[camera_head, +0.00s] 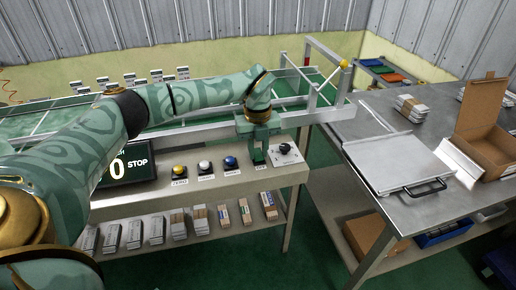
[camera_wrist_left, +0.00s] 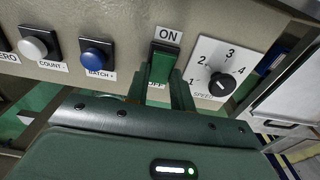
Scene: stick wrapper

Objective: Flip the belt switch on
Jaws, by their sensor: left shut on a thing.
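The belt switch (camera_wrist_left: 164,58) is a green rocker on the beige panel in the left wrist view. The ON label is above it, and the OFF label below it is partly covered by my fingers. My left gripper (camera_wrist_left: 163,92) is at the switch's lower part, with its green fingers shut on it. In the head view my left gripper (camera_head: 258,153) points down at the panel, just left of the speed dial (camera_head: 284,149), and largely hides the switch. Which way the rocker is tipped is hard to tell. My right gripper is in neither view.
The speed dial (camera_wrist_left: 221,85) sits close right of the switch. Blue (camera_wrist_left: 97,55) and white (camera_wrist_left: 34,47) buttons are to its left, and a yellow button (camera_head: 180,170) is further left. A metal table (camera_head: 345,128) with an open cardboard box (camera_head: 480,125) stands at right.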

